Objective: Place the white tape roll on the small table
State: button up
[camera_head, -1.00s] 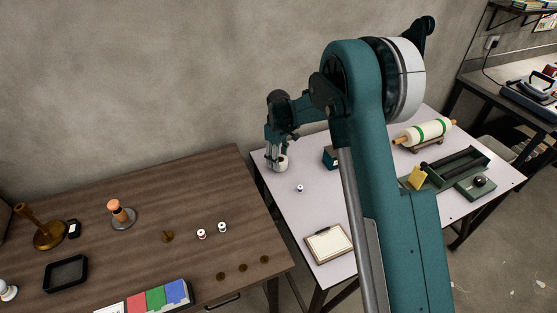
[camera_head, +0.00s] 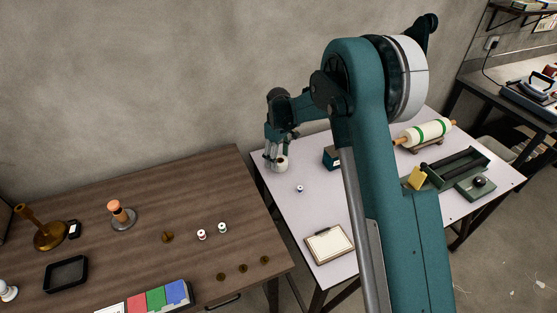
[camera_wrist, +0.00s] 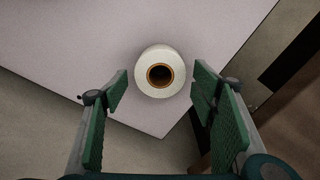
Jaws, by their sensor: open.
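The white tape roll (camera_wrist: 146,80) stands on end on the pale small table (camera_wrist: 75,45) near its corner, its brown core facing up in the wrist view. It also shows in the head view (camera_head: 282,164) near the left end of the table's far edge. My gripper (camera_wrist: 158,87) is open, with a green pad on each side of the roll. Gaps show between the pads and the roll. In the head view my gripper (camera_head: 276,160) is directly over and beside the roll and partly covers it.
The small table also bears a small white and blue spool (camera_head: 300,188), a clipboard (camera_head: 329,244), a dark teal box (camera_head: 331,158), a rolling pin (camera_head: 425,132) and a green tray (camera_head: 458,165). A brown wooden table (camera_head: 120,255) stands at left. Table surface around the small spool is clear.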

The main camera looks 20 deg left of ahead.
notch_tip(320, 180, up, 11)
jog(key=p, duration=0.1)
jog(key=shift+p, duration=0.35)
dwell(0.6)
jog(key=shift+d, duration=0.1)
jog(key=s+d+r+m+t, duration=0.1)
jog(key=s+d+r+m, duration=0.15)
jog(key=d+r, duration=1.25)
jog(key=s+d+r+m+t+y, duration=0.15)
jog(key=s+d+r, duration=0.3)
jog(key=d, duration=0.45)
jog(key=s+d+r+m+t, duration=0.1)
jog(key=s+d+r+m, duration=0.3)
jog(key=d, duration=0.5)
jog(key=s+d+r+m+t, duration=0.2)
jog(key=s+d+m, duration=0.1)
jog(key=s+d, duration=1.05)
jog(key=s+d+f+m+t, duration=0.1)
jog(key=s+d+f+m, duration=0.1)
jog(key=s+d, duration=0.2)
jog(key=s+d+f+m+h, duration=0.1)
jog(key=s+d, duration=0.4)
jog(key=s, duration=0.5)
jog(key=shift+s+f+m+t, duration=0.15)
jog(key=shift+f+m+t, duration=0.3)
jog(key=shift+f, duration=0.45)
